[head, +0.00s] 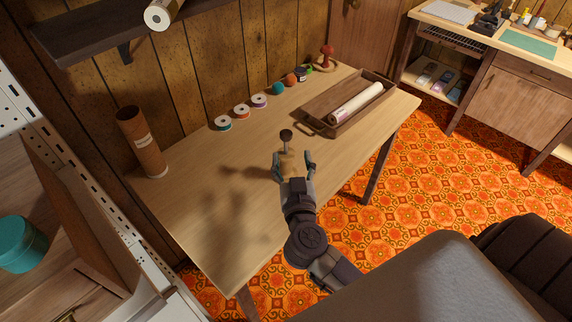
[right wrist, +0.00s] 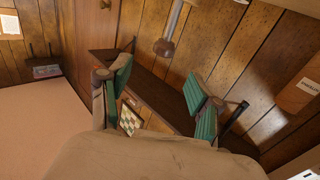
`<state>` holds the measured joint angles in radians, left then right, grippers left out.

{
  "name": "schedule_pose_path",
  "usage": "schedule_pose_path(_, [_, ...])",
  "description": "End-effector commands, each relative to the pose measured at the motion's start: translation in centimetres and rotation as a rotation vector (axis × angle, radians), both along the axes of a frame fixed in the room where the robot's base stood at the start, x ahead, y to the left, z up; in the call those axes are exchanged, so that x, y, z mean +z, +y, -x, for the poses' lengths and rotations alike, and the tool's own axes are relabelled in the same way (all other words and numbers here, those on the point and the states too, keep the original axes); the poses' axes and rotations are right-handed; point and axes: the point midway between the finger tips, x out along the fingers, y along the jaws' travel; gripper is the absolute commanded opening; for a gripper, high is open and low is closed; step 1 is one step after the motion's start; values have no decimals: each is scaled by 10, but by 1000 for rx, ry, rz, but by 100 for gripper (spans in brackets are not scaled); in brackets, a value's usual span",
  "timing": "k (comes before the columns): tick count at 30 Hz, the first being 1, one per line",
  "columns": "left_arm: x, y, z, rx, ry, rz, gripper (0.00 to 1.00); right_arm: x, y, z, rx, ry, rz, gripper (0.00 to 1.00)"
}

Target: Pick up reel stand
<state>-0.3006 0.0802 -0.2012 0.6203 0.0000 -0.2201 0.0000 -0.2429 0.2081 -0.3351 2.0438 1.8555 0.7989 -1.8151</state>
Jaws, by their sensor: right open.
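The thing I take for the reel stand (head: 286,135) has a dark round knob on a slim grey stem. In the head view it stands just beyond my right gripper (head: 292,158); its lower part is hidden. The right gripper is open, its two fingers apart, above the wooden table (head: 200,225). In the right wrist view the knob and stem (right wrist: 165,47) show above the gap between the green-padded fingers (right wrist: 160,92), stem pointing up, apart from both. My left gripper is not in view.
Several thread spools (head: 241,111) line the table's wall side. A wooden tray (head: 310,118) holding a pale roll (head: 356,103) lies to the right. A brown tube (head: 142,142) stands at the left. A red stand-like piece (head: 327,60) is at the far end. The near left tabletop is clear.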

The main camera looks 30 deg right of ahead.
Motion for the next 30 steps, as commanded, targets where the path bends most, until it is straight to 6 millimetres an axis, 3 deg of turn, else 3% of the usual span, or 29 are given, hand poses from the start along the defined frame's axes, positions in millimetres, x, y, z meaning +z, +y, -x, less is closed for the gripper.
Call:
schedule_pose_path(4, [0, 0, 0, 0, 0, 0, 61, 1, -10, -26, 1, -2, 2, 64])
schedule_pose_path(11, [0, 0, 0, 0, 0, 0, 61, 1, -17, -43, 1, -2, 0, 64])
schedule_pose_path(21, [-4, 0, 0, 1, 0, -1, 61, 1, -29, -86, 1, -3, 0, 64])
schedule_pose_path(30, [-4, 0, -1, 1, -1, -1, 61, 1, -31, -91, 2, -1, -1, 64])
